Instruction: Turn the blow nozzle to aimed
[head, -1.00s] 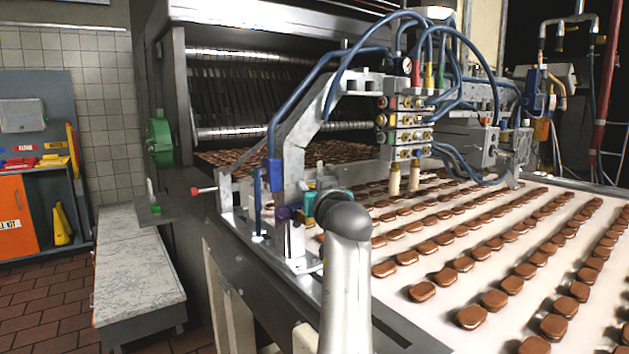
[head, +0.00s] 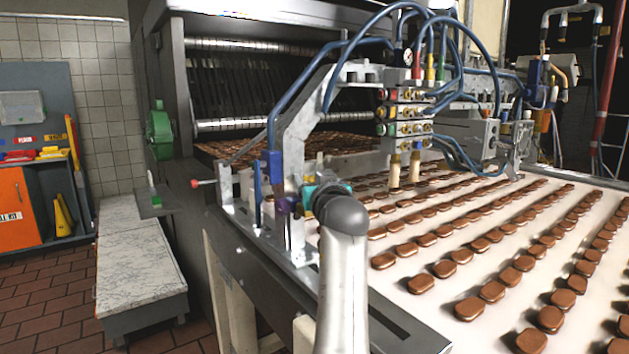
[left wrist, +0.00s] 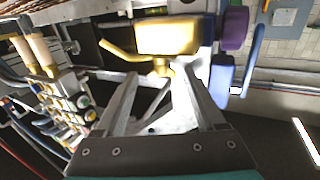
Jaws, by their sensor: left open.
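In the left wrist view a brass-yellow block (left wrist: 168,38) with a thin bent tube (left wrist: 118,50) and a short stem below looks like the blow nozzle. A purple knob (left wrist: 235,28) and a blue block (left wrist: 222,75) sit to its right. My left gripper (left wrist: 158,78) is open, its two grey fingers pointing at the block, with the stem showing between the tips. I cannot tell whether they touch it. In the head view the purple knob (head: 287,207) shows on the metal bracket, while my left wrist hides the nozzle. My right gripper is out of view.
A white belt (head: 420,293) with rows of brown sweets runs right of my arm. A valve block (head: 405,118) with blue hoses hangs above it. The grey bracket (head: 297,140) stands close to my left wrist. A marble-topped bench (head: 140,260) is at left.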

